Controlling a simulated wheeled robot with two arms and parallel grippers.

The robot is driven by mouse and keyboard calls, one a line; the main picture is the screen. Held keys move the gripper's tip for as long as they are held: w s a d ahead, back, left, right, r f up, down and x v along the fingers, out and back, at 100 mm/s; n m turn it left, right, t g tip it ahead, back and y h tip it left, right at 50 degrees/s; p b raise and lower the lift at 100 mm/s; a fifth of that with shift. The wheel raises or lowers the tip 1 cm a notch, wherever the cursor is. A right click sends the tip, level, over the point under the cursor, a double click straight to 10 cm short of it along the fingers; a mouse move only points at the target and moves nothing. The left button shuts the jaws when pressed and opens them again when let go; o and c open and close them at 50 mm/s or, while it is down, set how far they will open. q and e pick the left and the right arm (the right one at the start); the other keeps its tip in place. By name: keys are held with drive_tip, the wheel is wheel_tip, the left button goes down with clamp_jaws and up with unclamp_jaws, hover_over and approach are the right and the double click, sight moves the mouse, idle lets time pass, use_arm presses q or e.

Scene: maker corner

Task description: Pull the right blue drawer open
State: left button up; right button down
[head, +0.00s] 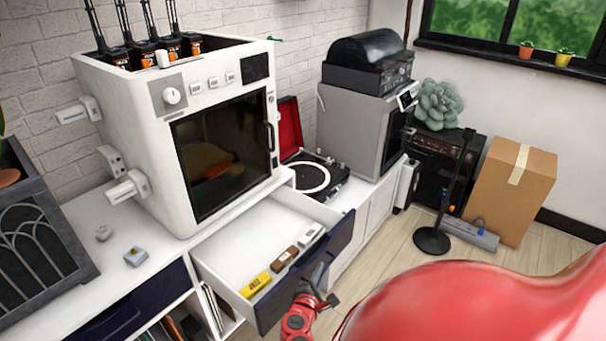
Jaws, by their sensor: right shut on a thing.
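The right blue drawer (345,235) is pulled out from the white cabinet, and its white inside shows. A yellow block (256,285), a brown block (285,259) and a pale grey block (310,234) lie in it. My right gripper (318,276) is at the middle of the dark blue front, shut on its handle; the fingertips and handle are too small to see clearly. My left gripper is not in view. The left blue drawer (140,305) is shut.
A white machine (190,130) stands on the cabinet above the drawers. A turntable (318,178) sits to its right. A black stand base (431,241) and a cardboard box (511,190) are on the floor at right. Open shelves with records lie below the drawer.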

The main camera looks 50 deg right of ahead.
drive_tip(key=shift+s+d+p, duration=0.15)
drive_tip(key=shift+s+p, duration=0.15)
drive_tip(key=shift+s, duration=1.6)
drive_tip(key=c, duration=1.2)
unclamp_jaws()
drive_tip(key=b+v, duration=0.4)
drive_tip(key=v, duration=1.3)
drive_tip(key=shift+f, duration=0.15)
